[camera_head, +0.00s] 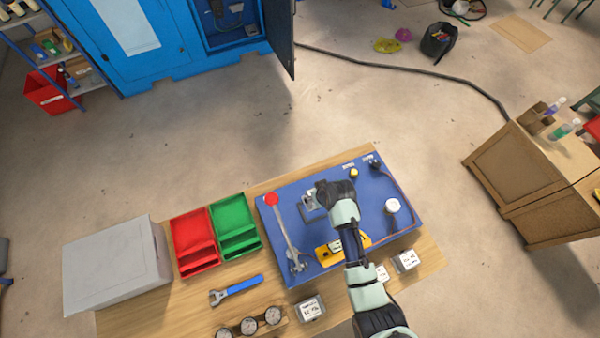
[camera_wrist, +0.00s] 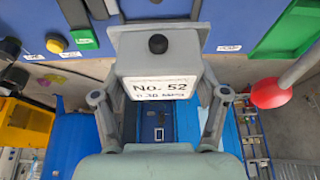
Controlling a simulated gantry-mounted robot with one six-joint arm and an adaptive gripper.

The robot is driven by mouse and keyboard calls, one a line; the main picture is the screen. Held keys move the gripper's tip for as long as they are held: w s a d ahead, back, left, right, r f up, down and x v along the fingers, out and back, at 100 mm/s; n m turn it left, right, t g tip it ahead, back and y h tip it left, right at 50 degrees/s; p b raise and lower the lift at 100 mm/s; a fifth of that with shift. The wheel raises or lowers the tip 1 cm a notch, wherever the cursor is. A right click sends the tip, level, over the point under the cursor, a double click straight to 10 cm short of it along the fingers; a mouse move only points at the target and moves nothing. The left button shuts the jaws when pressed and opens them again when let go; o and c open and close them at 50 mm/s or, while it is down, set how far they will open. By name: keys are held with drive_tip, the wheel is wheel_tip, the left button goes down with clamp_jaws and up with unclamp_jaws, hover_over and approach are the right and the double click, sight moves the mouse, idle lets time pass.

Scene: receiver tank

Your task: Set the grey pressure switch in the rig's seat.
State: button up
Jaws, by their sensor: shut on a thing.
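The grey pressure switch (camera_wrist: 132,78) is a box with a black round knob on top and a white label reading "No. 52". My gripper (camera_wrist: 160,95) is shut on it, one finger at each side. A grey frame (camera_wrist: 203,35) shows at the switch's far side in the wrist view; I cannot tell whether they touch. In the head view my gripper (camera_head: 336,194) is over the blue rig panel (camera_head: 365,219), beside a grey bracket-like part (camera_head: 308,203), probably the seat. My gripper and arm partly hide this spot, and the switch's underside is hidden.
A lever with a red knob (camera_head: 272,199) stands left of my gripper. A yellow part (camera_head: 329,251), white knob (camera_head: 392,205) and yellow button (camera_head: 353,172) are on the panel. Red (camera_head: 196,259) and green (camera_head: 237,244) trays, a blue-handled wrench (camera_head: 236,290) and labelled grey boxes lie around it.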

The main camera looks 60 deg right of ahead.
drive_tip(key=shift+w+d, duration=0.1)
drive_tip(key=shift+s+f, duration=0.2)
drive_tip(key=shift+s, duration=0.05)
drive_tip(key=shift+f+b, duration=0.25)
drive_tip(key=shift+b, duration=0.2)
wheel_tip(320, 180, down, 6)
drive_tip(key=b, duration=0.6)
drive_tip(key=shift+b, duration=0.3)
drive_tip(key=shift+f, duration=0.35)
drive_tip(key=shift+p, duration=0.6)
drive_tip(key=shift+f+b, duration=0.45)
drive_tip(key=shift+f, duration=0.25)
drive_tip(key=o, duration=1.5)
